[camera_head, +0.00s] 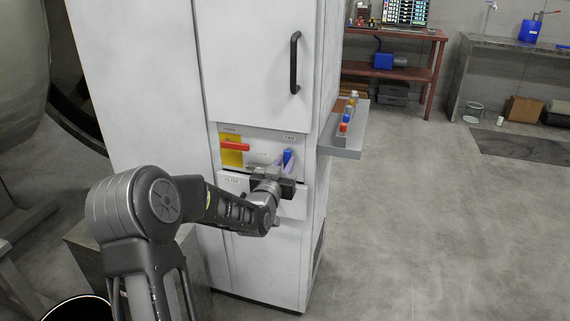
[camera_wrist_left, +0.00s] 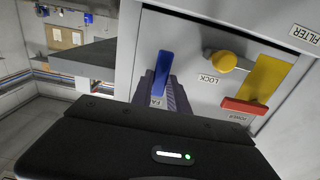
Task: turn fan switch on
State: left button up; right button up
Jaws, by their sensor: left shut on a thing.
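The fan switch is a blue lever (camera_head: 287,157) on the white front panel of the tall cabinet, at the panel's right side in the head view. It stands nearly upright there. In the wrist view the blue lever (camera_wrist_left: 162,72) shows above a partly covered label. My left gripper (camera_head: 284,167) is at the lever, its purple-grey fingers on either side of it. In the wrist view the left gripper (camera_wrist_left: 160,92) is shut on the blue lever. The lower end of the lever is hidden by the gripper in the head view. My right gripper is not in view.
A red power handle (camera_head: 235,146) lies across a yellow plate left of the lever. A yellow lock knob (camera_wrist_left: 222,60) sits between them in the wrist view. A grey side shelf (camera_head: 345,146) with small coloured items juts from the cabinet's right.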

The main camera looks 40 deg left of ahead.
pick_arm(q)
grip_shut()
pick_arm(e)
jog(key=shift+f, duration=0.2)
pick_arm(q)
jog(key=n+b, duration=0.5)
jog(key=b, duration=0.1)
jog(key=d+n+b, duration=0.1)
jog(key=n+b, duration=0.4)
jog(key=b, duration=0.1)
jog(key=r+n+b, duration=0.1)
jog(key=n+b, duration=0.5)
jog(key=shift+w+d+b, duration=0.25)
jog(key=shift+d+b, duration=0.05)
jog(key=shift+b, duration=0.05)
jog(key=shift+r+n+b, duration=0.35)
jog(key=shift+n+b, duration=0.75)
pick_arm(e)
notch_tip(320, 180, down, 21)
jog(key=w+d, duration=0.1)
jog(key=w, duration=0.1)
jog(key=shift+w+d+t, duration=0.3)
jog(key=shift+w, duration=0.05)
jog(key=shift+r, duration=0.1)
